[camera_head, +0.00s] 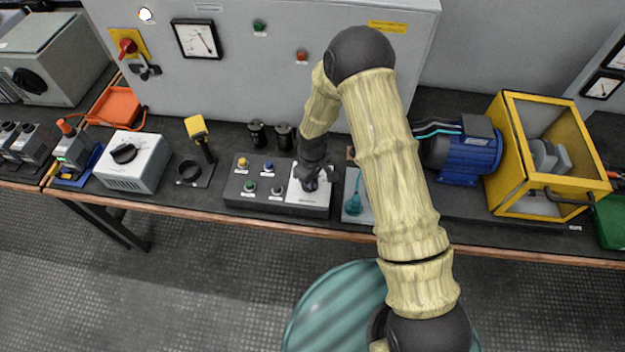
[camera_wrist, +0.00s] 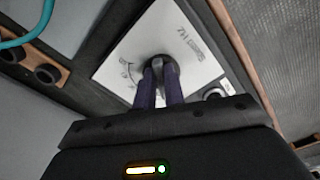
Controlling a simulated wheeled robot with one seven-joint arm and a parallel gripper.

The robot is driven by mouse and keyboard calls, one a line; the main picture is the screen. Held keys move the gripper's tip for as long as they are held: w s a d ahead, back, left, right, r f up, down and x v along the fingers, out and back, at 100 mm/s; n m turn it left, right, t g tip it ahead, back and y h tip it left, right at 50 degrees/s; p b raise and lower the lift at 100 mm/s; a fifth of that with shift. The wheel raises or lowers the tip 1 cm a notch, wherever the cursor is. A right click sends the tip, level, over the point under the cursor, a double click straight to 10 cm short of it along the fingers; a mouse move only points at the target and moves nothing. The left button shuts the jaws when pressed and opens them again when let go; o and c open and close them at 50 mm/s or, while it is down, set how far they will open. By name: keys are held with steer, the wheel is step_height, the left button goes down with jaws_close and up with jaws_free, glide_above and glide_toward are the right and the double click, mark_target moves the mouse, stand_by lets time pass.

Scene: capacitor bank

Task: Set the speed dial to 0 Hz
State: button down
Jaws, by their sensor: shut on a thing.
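The speed dial is a dark round knob (camera_wrist: 160,64) on a white plate (camera_wrist: 128,52) marked "Hz" in the wrist view. In the head view the white plate (camera_head: 318,199) is on the right end of a dark control box (camera_head: 240,188) on the bench. My gripper (camera_wrist: 160,80) is shut on the knob, with its two fingers on either side of it. In the head view my gripper (camera_head: 309,184) is over the plate and hides most of the knob. A few scale marks show beside the knob, but I cannot read its setting.
Several coloured buttons (camera_head: 251,187) are on the box's left part. A white box with a black knob (camera_head: 125,153), a yellow-headed tool (camera_head: 196,127), a blue motor (camera_head: 468,150) and a yellow guard frame (camera_head: 502,140) stand on the bench. A grey cabinet with a gauge (camera_head: 197,39) rises behind.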

stand_by(0.4)
steer(key=c, duration=1.5)
jaws_free()
step_height(320, 180, up, 18)
steer(key=shift+f+b, duration=0.25)
steer(key=shift+b, duration=0.65)
steer(key=s+d+r+m+t, duration=0.1)
steer(key=s+d+r+m, duration=0.1)
steer(key=d, duration=0.4)
steer(key=s+d+r+m, duration=0.2)
steer(key=s+d+m, duration=0.3)
steer(key=s+d, duration=0.1)
steer(key=s+d+r+m+t, duration=0.1)
steer(key=s+d+r+m, duration=0.1)
steer(key=s+d+m, duration=0.2)
steer(key=shift+s+d+r+t, duration=0.15)
steer(key=shift+s+d, duration=0.5)
steer(key=shift+d, duration=0.05)
steer(key=shift+s+d+r+t, duration=0.15)
steer(key=shift+s+d, duration=0.45)
steer(key=shift+d, duration=0.05)
